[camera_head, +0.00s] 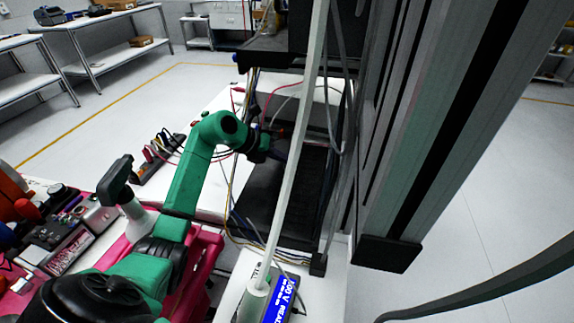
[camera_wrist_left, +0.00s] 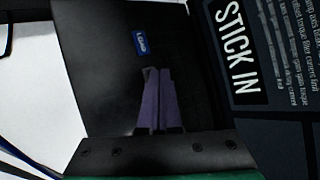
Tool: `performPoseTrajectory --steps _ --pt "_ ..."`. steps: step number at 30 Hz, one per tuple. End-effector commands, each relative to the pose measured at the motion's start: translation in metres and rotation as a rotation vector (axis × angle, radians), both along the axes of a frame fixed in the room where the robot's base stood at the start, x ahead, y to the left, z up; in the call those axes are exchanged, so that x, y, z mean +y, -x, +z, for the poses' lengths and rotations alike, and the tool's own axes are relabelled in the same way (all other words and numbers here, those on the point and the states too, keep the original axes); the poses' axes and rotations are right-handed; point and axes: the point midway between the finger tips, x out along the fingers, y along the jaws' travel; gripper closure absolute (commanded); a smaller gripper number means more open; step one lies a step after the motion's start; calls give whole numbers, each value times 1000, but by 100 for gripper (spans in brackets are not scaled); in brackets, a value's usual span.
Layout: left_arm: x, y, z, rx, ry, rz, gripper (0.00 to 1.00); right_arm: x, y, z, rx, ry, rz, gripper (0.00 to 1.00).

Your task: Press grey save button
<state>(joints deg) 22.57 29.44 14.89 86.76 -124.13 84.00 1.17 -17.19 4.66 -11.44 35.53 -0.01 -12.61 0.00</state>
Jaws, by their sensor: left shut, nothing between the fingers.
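My left gripper (camera_wrist_left: 156,72) is shut and empty in the left wrist view, its two purple fingers side by side. They point at a black surface that carries a small blue label (camera_wrist_left: 140,42) just beyond the fingertips. I cannot tell whether the fingertips touch this surface. In the head view my green left arm reaches to the black equipment in the middle, and the left gripper (camera_head: 280,152) is small and dark against it. I cannot make out a grey save button in either view. My right gripper is not in view.
A dark panel with large white "STICK IN" lettering (camera_wrist_left: 238,45) stands at the right of the wrist view. Cables and a pale upright tube (camera_head: 300,130) run near the arm. A blue-screened device (camera_head: 282,302) is at bottom centre. Tools crowd the lower left.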

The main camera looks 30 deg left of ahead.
Motion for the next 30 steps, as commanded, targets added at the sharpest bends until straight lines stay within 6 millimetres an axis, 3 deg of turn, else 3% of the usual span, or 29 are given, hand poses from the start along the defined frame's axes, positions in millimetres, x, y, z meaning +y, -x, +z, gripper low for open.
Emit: performPoseTrajectory --steps 16,24,30 --pt "0 0 -4 0 1 1 100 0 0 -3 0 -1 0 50" --pt "0 0 9 2 0 1 100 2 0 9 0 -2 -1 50" --pt "0 0 8 0 1 1 100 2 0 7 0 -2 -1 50"
